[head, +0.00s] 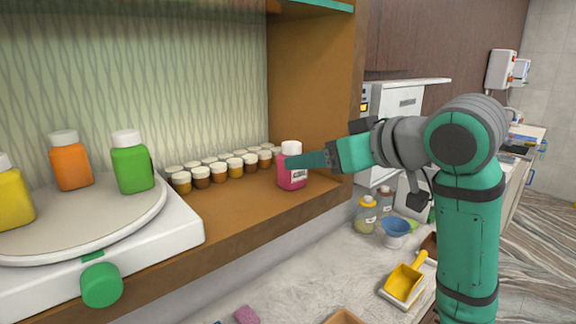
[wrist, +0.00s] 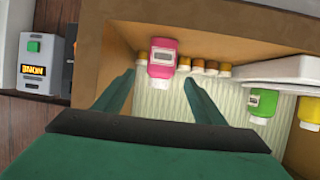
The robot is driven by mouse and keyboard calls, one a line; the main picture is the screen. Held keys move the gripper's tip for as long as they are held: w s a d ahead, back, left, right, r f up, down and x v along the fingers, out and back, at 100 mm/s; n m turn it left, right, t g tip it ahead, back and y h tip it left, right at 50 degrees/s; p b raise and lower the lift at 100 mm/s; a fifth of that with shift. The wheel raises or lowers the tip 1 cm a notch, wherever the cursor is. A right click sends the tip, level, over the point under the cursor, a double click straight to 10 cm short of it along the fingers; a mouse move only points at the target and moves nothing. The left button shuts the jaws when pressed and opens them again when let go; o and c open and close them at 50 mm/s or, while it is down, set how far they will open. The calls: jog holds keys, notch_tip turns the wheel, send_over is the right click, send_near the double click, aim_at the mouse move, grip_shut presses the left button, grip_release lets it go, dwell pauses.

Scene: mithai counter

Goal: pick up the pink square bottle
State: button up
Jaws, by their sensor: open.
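The pink square bottle (head: 291,180) with a white cap and a pale label stands upright at the right end of the wooden shelf. My gripper (head: 305,160) reaches in from the right at the height of the bottle's upper part, and its finger covers a bit of the bottle. In the wrist view, the bottle (wrist: 163,50) appears cap-down in the picture, between and just beyond the open fingertips of my gripper (wrist: 157,78). Neither finger clearly touches it; the exact depth gap cannot be told.
Several small white-lidded jars (head: 219,172) stand in rows left of the bottle. A white turntable (head: 110,225) holds yellow, orange and green bottles at the left. The wooden side wall (head: 315,90) rises close behind the bottle. A yellow scoop (head: 404,280) lies on the lower counter.

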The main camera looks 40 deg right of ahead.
aim_at(290, 181)
jog(key=shift+w+d+f, duration=0.15)
jog(key=shift+w+f, duration=0.1)
jog(key=shift+w, duration=0.1)
jog(key=shift+w+a+f, duration=0.25)
jog(key=shift+w, duration=0.4)
jog(key=shift+w+a+f, duration=0.25)
jog(key=shift+w, duration=0.35)
jog(key=shift+d+x, duration=0.15)
jog(key=shift+x, duration=1.05)
jog(key=shift+d+x, duration=0.1)
jog(key=shift+x, duration=1.15)
jog(key=shift+w+d+r, duration=0.1)
jog(key=shift+c, duration=0.3)
jog(key=shift+s+d, duration=0.15)
jog(key=shift+s, duration=0.1)
jog(key=c, duration=1)
jog(key=shift+c, duration=1.1)
jog(key=shift+w+a+r, duration=0.1)
jog(key=shift+w+a, duration=0.05)
jog(key=shift+a, duration=0.2)
